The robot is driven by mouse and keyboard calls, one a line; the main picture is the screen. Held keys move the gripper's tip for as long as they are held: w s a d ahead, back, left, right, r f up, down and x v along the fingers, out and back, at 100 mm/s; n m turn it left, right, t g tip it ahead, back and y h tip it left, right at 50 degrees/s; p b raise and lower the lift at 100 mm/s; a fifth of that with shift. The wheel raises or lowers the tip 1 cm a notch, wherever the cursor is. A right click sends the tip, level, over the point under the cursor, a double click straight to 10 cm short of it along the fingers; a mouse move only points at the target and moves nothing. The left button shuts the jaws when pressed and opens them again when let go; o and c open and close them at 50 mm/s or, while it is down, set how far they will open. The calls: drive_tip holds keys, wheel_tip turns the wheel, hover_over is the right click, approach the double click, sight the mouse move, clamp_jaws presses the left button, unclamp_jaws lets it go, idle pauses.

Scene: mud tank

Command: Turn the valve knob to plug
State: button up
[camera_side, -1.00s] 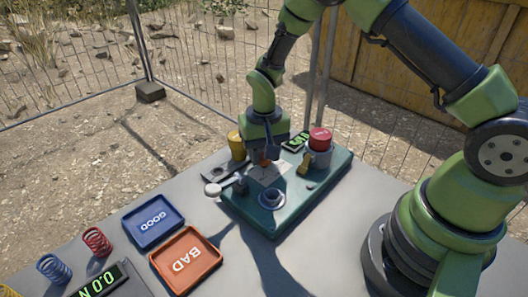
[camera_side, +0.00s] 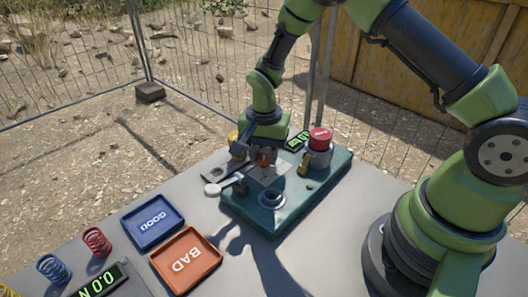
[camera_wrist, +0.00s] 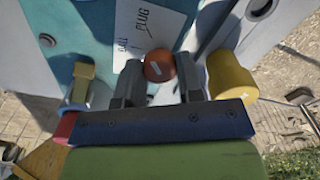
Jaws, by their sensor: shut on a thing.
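The valve knob is a small round orange-red knob with a pale mark on top, in the wrist view (camera_wrist: 160,65) and, partly hidden by my gripper, in the side view (camera_side: 263,157). It sits at a white label plate (camera_wrist: 143,28) printed with PLUG and a second word, hard to read. The knob is on the teal box (camera_side: 290,222). My gripper (camera_wrist: 159,75) points down, one finger on either side of the knob, shut on it. It also shows in the side view (camera_side: 261,158). The mark's exact bearing towards either word is hard to tell.
A red button (camera_side: 320,135), a green display (camera_side: 298,140) and a dark round socket (camera_side: 271,198) are on the box. A yellow part (camera_wrist: 230,75) stands close beside my right finger. Blue GOOD (camera_side: 153,222) and orange BAD (camera_side: 186,261) trays lie to the left.

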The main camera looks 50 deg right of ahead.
idle(0.3)
drive_tip(key=o, duration=0.9)
drive_tip(key=shift+o, duration=0.2)
wheel_tip(320, 180, up, 10)
wheel_tip(320, 180, up, 9)
drive_tip(key=n+t, duration=0.2)
hover_over(264, 156)
drive_tip(key=s, duration=0.4)
drive_tip(key=s+a+r+n+t+y, duration=0.1)
drive_tip(key=s+r+n+t, duration=0.1)
drive_tip(key=s, duration=0.6)
drive_tip(key=s+r+n+t+y, duration=0.1)
drive_tip(key=s+r+n+t, duration=0.2)
drive_tip(key=s, duration=0.5)
wheel_tip(264, 156, up, 2)
drive_tip(key=shift+a+r+n, duration=0.25)
drive_tip(key=shift+a+n, duration=0.1)
drive_tip(key=shift+n, duration=0.35)
